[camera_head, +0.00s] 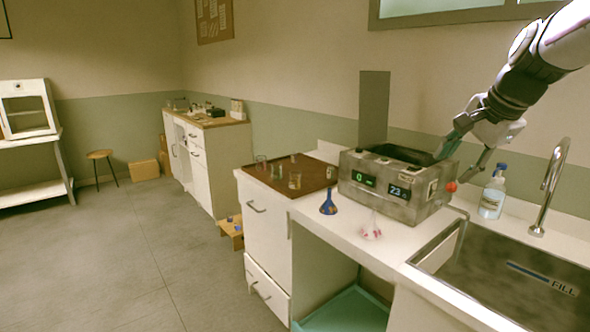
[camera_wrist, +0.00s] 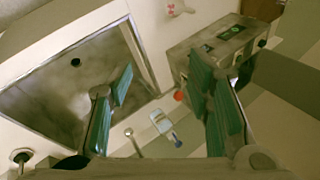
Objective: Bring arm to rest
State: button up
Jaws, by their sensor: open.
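My gripper (camera_head: 464,158) is at the upper right in the head view, above the right end of the grey machine (camera_head: 385,208) with green and blue displays. Its fingers point down and to the left. In the wrist view my gripper (camera_wrist: 160,84) shows two teal-padded fingers spread wide, with nothing between them. The machine (camera_wrist: 228,38) appears beyond the right finger there, partly hidden by it. The sink (camera_wrist: 65,85) lies behind the left finger. My arm reaches in from the upper right corner of the head view.
A blue-capped bottle (camera_head: 492,196) stands between machine and sink (camera_head: 530,280), near the tap (camera_head: 551,190). A brown tray (camera_head: 318,172) holds glassware. The floor at left is largely clear.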

jog(key=s+a+n+g+p, duration=0.1)
jog(key=s+a+n, duration=0.3)
jog(key=s, duration=0.5)
jog(key=s+a+n+p, duration=0.1)
jog(key=s+a+n, duration=0.2)
jog(key=s+a, duration=0.4)
jog(key=s+a+f+n+p, duration=0.1)
jog(key=s+f+n, duration=0.2)
jog(key=s, duration=0.6)
jog(key=s+a+f+n+g, duration=0.1)
jog(key=s+f+n, duration=0.3)
jog(key=s, duration=0.5)
jog(key=shift+s+a+h+p, duration=0.15)
jog(key=shift+a+h+p, duration=0.1)
jog(key=shift+h+p, duration=0.15)
jog(key=shift+f, duration=0.1)
dwell(1.4)
